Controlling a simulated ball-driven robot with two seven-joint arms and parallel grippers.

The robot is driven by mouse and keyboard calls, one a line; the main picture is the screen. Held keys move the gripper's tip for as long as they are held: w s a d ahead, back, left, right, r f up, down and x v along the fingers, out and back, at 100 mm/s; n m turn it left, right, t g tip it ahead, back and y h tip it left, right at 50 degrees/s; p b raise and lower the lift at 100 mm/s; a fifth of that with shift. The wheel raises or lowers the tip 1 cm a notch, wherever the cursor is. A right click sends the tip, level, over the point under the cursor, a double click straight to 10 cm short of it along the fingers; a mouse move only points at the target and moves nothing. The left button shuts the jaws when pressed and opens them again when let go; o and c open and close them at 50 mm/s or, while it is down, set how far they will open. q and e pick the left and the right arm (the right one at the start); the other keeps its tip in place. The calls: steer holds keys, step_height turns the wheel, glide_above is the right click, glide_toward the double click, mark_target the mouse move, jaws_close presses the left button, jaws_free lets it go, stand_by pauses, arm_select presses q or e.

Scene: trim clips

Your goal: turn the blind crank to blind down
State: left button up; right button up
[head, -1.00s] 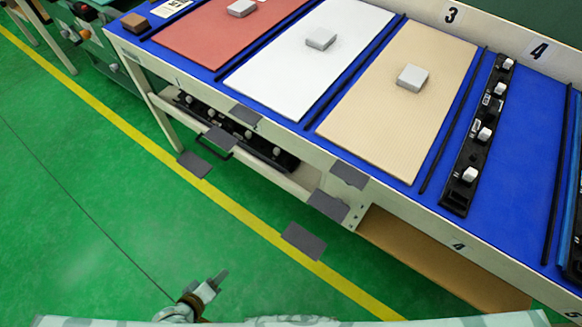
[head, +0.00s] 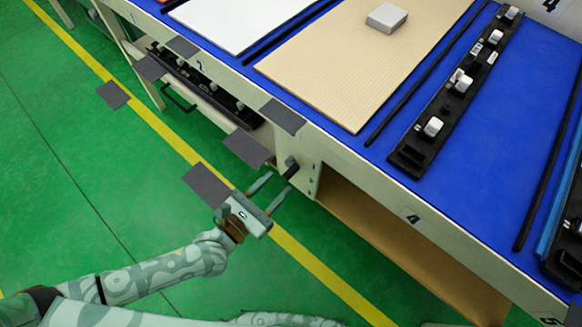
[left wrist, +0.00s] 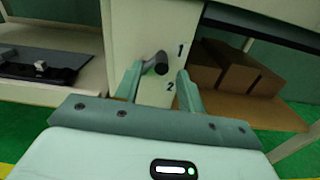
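A dark crank (head: 291,167) sticks out from the pale post at the table's front edge. In the left wrist view the crank (left wrist: 151,65) has a short arm and a round dark handle end pointing at the camera. A black "1" is printed beside it and a "2" below. My left gripper (head: 279,182) is open and empty, pointing at the crank, with its fingertips just short of it in the head view. In the left wrist view the handle end appears between the two fingers; contact is not clear. My right gripper is not in view.
Dark grey square panels (head: 207,185) show in front of the table side. The blue tabletop (head: 480,150) holds boards and a black strip with clips (head: 430,128). Brown boxes (left wrist: 250,75) stand on a shelf right of the post. The green floor is clear.

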mark_target(294, 166)
arm_select(q)
steer(key=b+x, duration=0.1)
steer(key=x, duration=0.5)
steer(key=shift+w, duration=0.15)
jaws_close()
